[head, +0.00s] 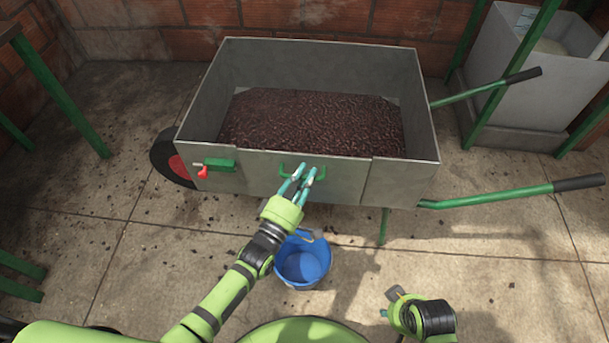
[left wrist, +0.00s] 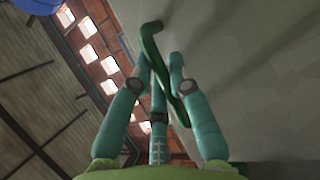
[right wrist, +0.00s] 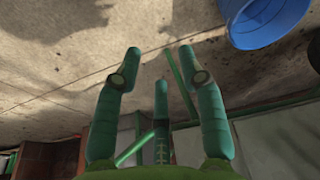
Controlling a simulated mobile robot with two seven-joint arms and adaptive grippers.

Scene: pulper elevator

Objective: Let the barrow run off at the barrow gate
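The grey metal barrow (head: 325,52) stands level and holds dark red-brown pulp or cherries (head: 310,122). Its gate panel (head: 345,183) is in the near side wall and looks closed. A green gate handle (head: 290,167) is on this panel; it also shows in the left wrist view (left wrist: 150,42). A green latch (head: 220,164) with a red knob (head: 203,172) sits left of the panel. My left gripper (head: 306,174) has its fingers drawn in around the gate handle, which partly hides behind them. My right gripper (head: 393,302) is open and empty, low at the front right.
A blue bucket (head: 303,266) stands on the concrete floor below the gate. The barrow's wheel (head: 172,158) is at left; its green shafts with black grips (head: 578,183) stick out to the right. A grey bin (head: 520,75) and green posts stand behind.

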